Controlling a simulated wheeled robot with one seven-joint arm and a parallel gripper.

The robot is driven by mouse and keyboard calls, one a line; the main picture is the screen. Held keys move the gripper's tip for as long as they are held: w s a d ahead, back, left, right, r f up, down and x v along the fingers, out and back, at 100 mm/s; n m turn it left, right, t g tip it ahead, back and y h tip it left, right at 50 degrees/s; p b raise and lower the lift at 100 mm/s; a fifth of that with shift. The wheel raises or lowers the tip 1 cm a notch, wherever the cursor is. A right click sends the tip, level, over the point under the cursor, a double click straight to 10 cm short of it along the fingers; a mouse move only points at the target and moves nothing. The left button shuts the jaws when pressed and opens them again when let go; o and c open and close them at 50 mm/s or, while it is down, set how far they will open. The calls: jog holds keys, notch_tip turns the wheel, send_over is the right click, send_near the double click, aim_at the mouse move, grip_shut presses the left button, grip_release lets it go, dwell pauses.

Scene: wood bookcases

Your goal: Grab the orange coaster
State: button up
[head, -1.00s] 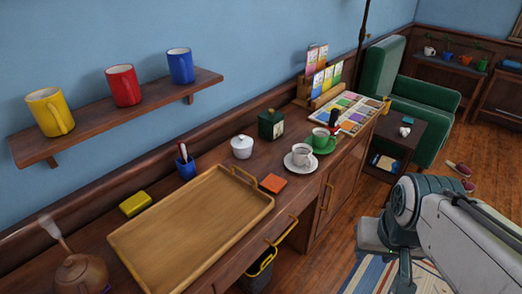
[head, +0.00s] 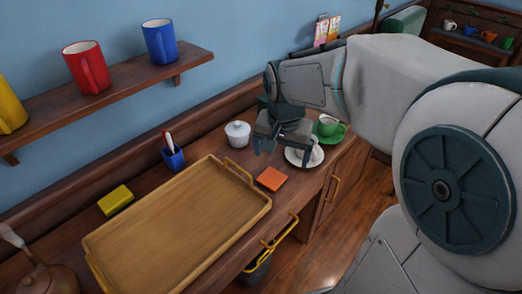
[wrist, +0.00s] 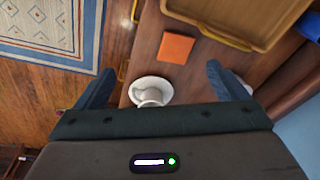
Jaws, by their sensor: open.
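The orange coaster (head: 271,179) lies flat on the wooden counter, just right of the tray and in front of the white saucer. It also shows in the wrist view (wrist: 175,48), beyond my fingertips. My gripper (head: 271,149) is open and empty. It hangs above the counter behind the coaster, near the white cup and saucer. In the wrist view its two fingers (wrist: 160,72) are spread wide, with the white cup between them in the picture.
A wooden tray (head: 180,225) with raised handles fills the counter's left part. A white saucer (head: 305,159) with a cup, a green cup (head: 328,127) and a lidded white pot (head: 238,134) stand close by. A shelf (head: 110,92) with mugs is on the wall.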

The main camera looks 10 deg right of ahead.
jog(key=w+a+f+m+b, duration=0.1)
jog(key=w+f+m, duration=0.3)
jog(key=w, duration=0.4)
jog(key=h, duration=0.1)
send_over(272, 177)
jog(key=shift+g, duration=0.3)
jog(key=f, duration=0.8)
jog(key=shift+a+f, duration=0.15)
jog(key=shift+a, duration=0.05)
jog(key=f, duration=0.4)
jog(key=shift+s+f, duration=0.1)
jog(key=shift+s, duration=0.1)
jog(key=shift+w+f, duration=0.1)
jog(key=shift+f, duration=0.45)
jog(key=c, duration=1.1)
